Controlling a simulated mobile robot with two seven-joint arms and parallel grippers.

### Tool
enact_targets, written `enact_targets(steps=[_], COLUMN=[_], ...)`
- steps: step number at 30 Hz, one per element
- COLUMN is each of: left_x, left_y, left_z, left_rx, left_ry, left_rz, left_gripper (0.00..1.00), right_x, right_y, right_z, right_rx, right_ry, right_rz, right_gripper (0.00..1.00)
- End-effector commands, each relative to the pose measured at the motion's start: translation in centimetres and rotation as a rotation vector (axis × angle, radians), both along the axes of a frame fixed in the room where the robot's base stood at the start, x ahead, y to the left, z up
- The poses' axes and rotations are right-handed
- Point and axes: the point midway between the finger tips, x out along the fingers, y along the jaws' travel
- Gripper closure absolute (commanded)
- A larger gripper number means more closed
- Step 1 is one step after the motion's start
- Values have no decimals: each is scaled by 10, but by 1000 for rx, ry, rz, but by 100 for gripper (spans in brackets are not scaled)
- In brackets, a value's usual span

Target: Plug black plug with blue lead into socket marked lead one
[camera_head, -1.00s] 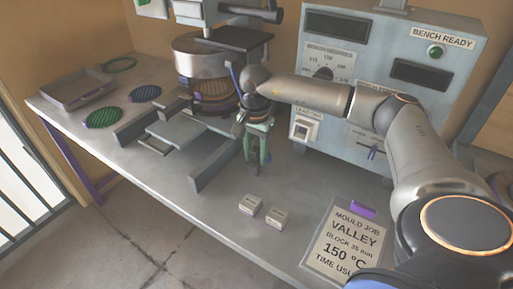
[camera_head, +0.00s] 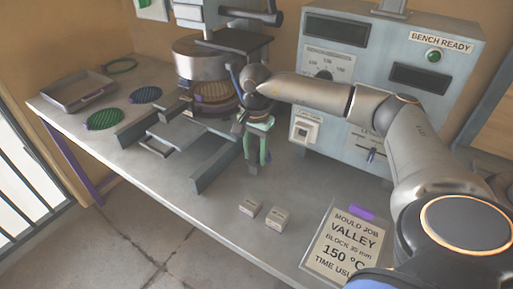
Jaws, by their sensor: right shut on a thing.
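My right gripper (camera_head: 257,160) points down over the bench in front of the cabinet, with its green fingers close together. It is shut on a small dark thing, mostly hidden between the fingers; a trace of blue shows beside them, which fits the black plug with the blue lead. The lead's run cannot be made out. A pale square socket (camera_head: 304,130) is on the lower left of the cabinet front, right of the gripper and apart from it. The label above it is too small and partly covered to read surely. My left gripper is not in view.
The press (camera_head: 204,62) stands behind and left of the gripper, with rails in front. A tray (camera_head: 80,92) is far left.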

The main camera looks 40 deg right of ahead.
Motion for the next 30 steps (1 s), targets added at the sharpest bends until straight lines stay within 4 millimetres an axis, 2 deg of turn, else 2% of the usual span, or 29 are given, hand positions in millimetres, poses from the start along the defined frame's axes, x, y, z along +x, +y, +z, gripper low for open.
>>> enact_targets(steps=[30], left_x=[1], left_y=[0], left_z=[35], left_rx=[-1], left_ry=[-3], left_rz=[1], left_gripper=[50], right_x=[0], right_y=[0], right_z=[43], right_rx=[0], right_ry=[-1], right_rz=[1], right_gripper=[100])
